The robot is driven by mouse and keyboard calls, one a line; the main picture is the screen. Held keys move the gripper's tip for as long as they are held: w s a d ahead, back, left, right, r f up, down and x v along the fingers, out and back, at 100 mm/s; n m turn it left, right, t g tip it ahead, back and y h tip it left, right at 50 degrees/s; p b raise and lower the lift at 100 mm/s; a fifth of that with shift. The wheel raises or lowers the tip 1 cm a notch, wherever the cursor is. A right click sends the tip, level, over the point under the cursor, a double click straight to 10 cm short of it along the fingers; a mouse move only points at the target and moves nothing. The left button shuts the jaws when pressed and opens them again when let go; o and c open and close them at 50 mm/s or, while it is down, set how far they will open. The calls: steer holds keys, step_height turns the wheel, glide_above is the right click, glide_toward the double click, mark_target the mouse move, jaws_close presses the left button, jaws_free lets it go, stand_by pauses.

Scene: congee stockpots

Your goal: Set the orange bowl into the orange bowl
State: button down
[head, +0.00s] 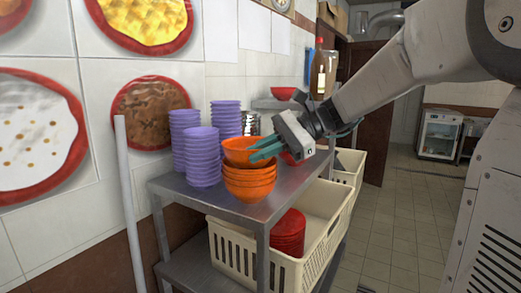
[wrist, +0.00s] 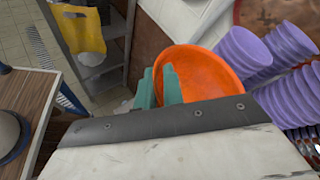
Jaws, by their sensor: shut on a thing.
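My gripper (head: 266,148) is shut on an orange bowl (head: 238,150) at the top of a stack. The held bowl is slightly tilted, and its teal fingers grip the right side of its rim. Directly below is a stack of orange bowls (head: 249,184) on the metal shelf's top. I cannot tell whether the held bowl touches the stack. In the wrist view the held orange bowl (wrist: 210,68) fills the centre, with the teal fingers (wrist: 159,88) at its left edge; the stack beneath is hidden.
Stacks of purple cups (head: 203,160) stand close on the left and behind. The metal shelf (head: 210,204) has its front edge near the bowls. A cream crate (head: 325,200) with red bowls (head: 288,232) sits below. A bottle (head: 323,75) is behind. The tiled floor at right is open.

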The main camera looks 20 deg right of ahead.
steer(key=shift+f, duration=0.25)
stand_by(0.4)
steer(key=c, duration=1.4)
jaws_free()
steer(key=shift+c, duration=0.2)
steer(key=v, duration=0.7)
steer(key=shift+d, duration=0.4)
steer(key=shift+r, duration=0.15)
